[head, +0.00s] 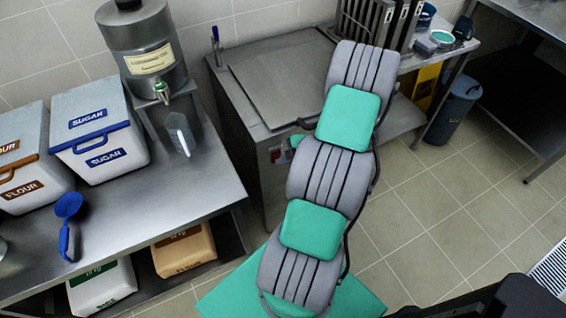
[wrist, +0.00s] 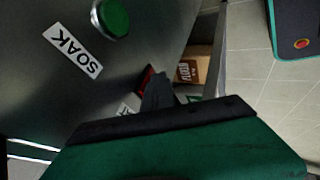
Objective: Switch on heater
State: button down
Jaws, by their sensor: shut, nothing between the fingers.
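The heater appears to be the grey metal tank unit (head: 275,75) with a flat lid in the head view. In the wrist view the metal front (wrist: 60,95) shows a round green button (wrist: 112,18) above a SOAK label (wrist: 72,50). A red part (wrist: 146,78) sits lower on that front, partly covered by my fingers. My gripper (wrist: 157,82) is shut and empty, with its tips close to the red part; contact cannot be told. In the head view my arm hides most of the gripper.
Tiled floor (head: 450,210) is free on the right.

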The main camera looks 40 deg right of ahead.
jog(key=shift+r, duration=0.15)
jog(key=shift+r, duration=0.75)
jog(key=s+a+f+b+v, duration=0.1)
jog(key=s+v, duration=0.1)
jog(key=v, duration=1)
jog(key=shift+s+a+b, duration=0.2)
jog(key=shift+b, duration=0.1)
